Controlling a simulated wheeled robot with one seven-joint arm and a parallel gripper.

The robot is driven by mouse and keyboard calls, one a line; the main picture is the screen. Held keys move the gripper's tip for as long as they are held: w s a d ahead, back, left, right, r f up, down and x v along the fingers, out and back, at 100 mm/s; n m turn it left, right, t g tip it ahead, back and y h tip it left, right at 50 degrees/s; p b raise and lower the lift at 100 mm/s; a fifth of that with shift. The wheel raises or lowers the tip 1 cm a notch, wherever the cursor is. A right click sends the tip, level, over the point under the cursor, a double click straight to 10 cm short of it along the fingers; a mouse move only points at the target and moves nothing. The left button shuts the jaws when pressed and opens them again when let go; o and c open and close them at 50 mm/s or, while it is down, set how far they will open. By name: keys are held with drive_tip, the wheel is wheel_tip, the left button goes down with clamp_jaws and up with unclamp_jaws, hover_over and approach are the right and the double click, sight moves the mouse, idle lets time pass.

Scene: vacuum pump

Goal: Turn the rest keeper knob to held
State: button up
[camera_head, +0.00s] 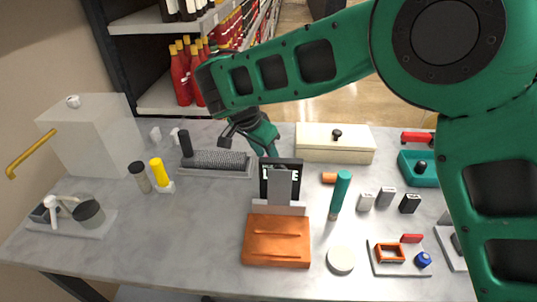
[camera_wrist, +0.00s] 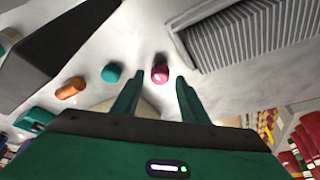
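My gripper (camera_head: 268,150) reaches down over the back middle of the grey table, between the ribbed grey block and the cream box. In the wrist view my gripper (camera_wrist: 159,80) has its two green fingers spread apart with nothing held. A small pinkish-red round piece (camera_wrist: 160,72) shows between and beyond the fingertips; it may be the keeper knob, but I cannot read any marking or its setting. It is not visible in the head view. A ribbed grey block (camera_head: 220,159) on a tray lies left of my gripper; it also shows in the wrist view (camera_wrist: 245,35).
The cream box (camera_head: 335,150) is behind. Bare table lies left of the orange base.

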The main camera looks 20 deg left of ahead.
drive_tip(key=shift+f, duration=0.1)
clamp_jaws()
drive_tip(key=shift+d, duration=0.1)
drive_tip(key=n+y, duration=0.1)
drive_tip(key=n, duration=0.3)
drive_tip(key=shift+d+t, duration=0.15)
drive_tip(key=shift+t, duration=0.15)
drive_tip(key=n+y, duration=0.1)
drive_tip(key=n, duration=0.1)
drive_tip(key=n+y, duration=0.1)
drive_tip(key=n, duration=0.2)
drive_tip(key=shift+w+d+y, duration=0.1)
drive_tip(key=shift+y, duration=0.2)
drive_tip(key=n+g+y, duration=0.1)
drive_tip(key=n, duration=0.3)
drive_tip(key=shift+w+d+n, duration=0.1)
drive_tip(key=shift+n, duration=0.3)
drive_tip(key=shift+w+d+n+g+y, duration=0.1)
drive_tip(key=shift+n+g+y, duration=0.25)
drive_tip(key=shift+n, duration=0.65)
drive_tip(key=shift+n+g+y, duration=0.25)
drive_tip(key=shift+n+g, duration=0.2)
drive_tip(key=shift+n, duration=0.55)
